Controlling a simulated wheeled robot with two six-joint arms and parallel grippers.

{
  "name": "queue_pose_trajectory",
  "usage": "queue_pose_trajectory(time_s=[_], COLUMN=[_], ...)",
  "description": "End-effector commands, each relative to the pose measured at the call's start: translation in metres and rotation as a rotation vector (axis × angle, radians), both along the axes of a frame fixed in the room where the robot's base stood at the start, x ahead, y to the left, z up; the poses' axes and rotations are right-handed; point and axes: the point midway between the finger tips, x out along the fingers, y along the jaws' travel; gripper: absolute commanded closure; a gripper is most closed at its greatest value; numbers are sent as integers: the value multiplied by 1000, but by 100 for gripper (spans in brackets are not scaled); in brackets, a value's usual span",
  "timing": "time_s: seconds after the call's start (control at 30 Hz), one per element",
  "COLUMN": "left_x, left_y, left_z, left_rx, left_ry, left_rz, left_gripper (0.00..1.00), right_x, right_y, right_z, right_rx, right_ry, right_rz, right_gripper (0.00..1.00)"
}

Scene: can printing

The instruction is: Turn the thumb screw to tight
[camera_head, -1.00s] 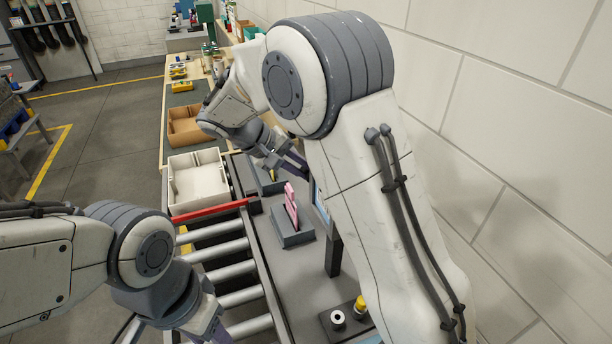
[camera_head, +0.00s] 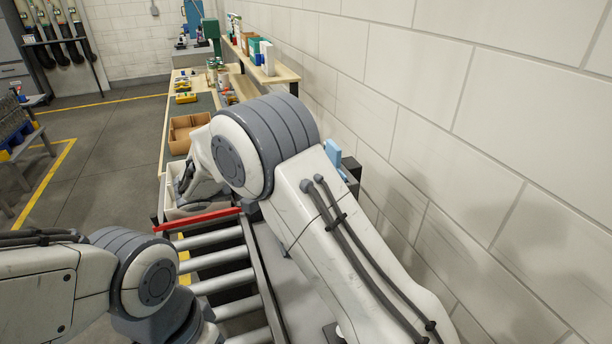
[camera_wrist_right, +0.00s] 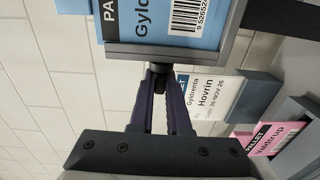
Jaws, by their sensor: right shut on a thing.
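In the right wrist view, a small dark knob (camera_wrist_right: 160,79), which looks like the thumb screw, sits under a grey holder (camera_wrist_right: 175,53). A blue card (camera_wrist_right: 207,36) with a printed label and barcode stands in that holder. My right gripper (camera_wrist_right: 159,90) has its two purple fingers closed together on the knob from below. The fingers cover part of the knob, so its turn position cannot be read. In the head view my right arm hides the right gripper and the knob. The left arm comes in at lower left, with its fingers out of the picture.
A white card (camera_wrist_right: 208,97) and a pink card (camera_wrist_right: 270,140) stand in other holders close to the right of my gripper. The head view shows a roller conveyor (camera_head: 220,281), a red bar (camera_head: 197,219), a white bin (camera_head: 172,200), a cardboard box (camera_head: 183,140) and a block wall (camera_head: 480,100).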

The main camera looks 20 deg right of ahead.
Motion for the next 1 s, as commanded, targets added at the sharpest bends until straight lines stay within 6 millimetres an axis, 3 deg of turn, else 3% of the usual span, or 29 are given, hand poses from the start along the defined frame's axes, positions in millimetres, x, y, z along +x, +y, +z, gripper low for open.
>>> queue_pose_trajectory(time_s=[0.63, 0.67, 0.7, 0.73, 1.0], left_x=[0, 0, 0, 0, 0], left_y=[0, 0, 0, 0, 0], left_z=[-5, -5, -5, -5, -5], left_rx=[0, 0, 0, 0, 0], left_ry=[0, 0, 0, 0, 0], left_rz=[0, 0, 0, 0, 0], left_gripper=[50, 50, 50, 50, 50], right_x=[0, 0, 0, 0, 0], right_y=[-1, -1, -1, -1, 0], right_z=[-1, -1, -1, -1, -1], right_rx=[-53, -53, -52, -52, -51], right_ry=[0, 0, 0, 0, 0], right_rz=[-2, -2, -2, -2, -1], right_gripper=[100, 77, 62, 55, 55])
